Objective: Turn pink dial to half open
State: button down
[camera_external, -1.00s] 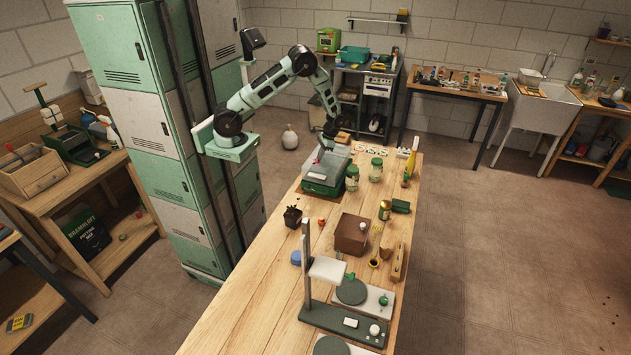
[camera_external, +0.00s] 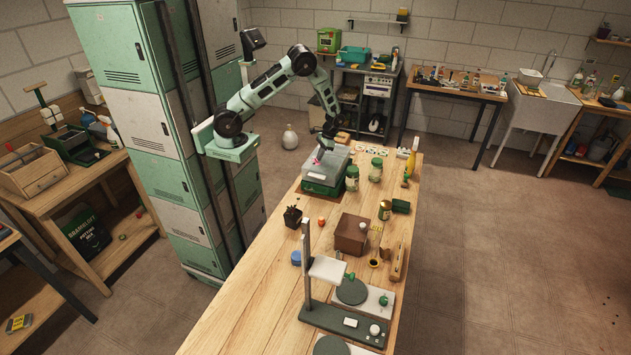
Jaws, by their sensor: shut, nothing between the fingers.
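The pink dial (camera_external: 316,161) is a small pink spot on the top of a clear-lidded green propagator box (camera_external: 322,188) at the far end of the wooden bench. My gripper (camera_external: 325,148) points down from the arm, just above the box lid and right at the dial. It is shut and holds nothing. The dial's angle is too small to read, and I cannot tell whether the fingertips touch it.
Glass jars with green lids (camera_external: 376,168) stand right of the box. A potted seedling (camera_external: 293,216), a brown box (camera_external: 351,234) and a scale-like stand (camera_external: 327,271) are nearer on the bench. The bench's left front (camera_external: 245,320) is clear.

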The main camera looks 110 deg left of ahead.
jog(key=shift+w+d, duration=0.2)
jog(key=shift+d, duration=0.45)
jog(key=w+a, duration=0.2)
jog(key=a, duration=0.1)
jog(key=shift+w+f, duration=0.1)
jog(key=shift+w, duration=0.3)
jog(key=b+v, duration=0.3)
jog(key=v, duration=0.6)
notch_tip(320, 180, up, 6)
jog(key=y, duration=0.2)
send_over(325, 161)
jog(key=s+a, duration=0.1)
jog(key=s, duration=0.1)
jog(key=s+d+r+t+y+b, duration=0.1)
jog(key=s+d, duration=0.4)
jog(key=s, duration=0.2)
jog(key=s+d+r+m+t, duration=0.1)
jog(key=s+d+t, duration=0.1)
jog(key=s+d, duration=0.3)
jog(key=s, duration=0.2)
jog(key=shift+s+y+b, duration=0.35)
jog(key=shift+s+y, duration=0.05)
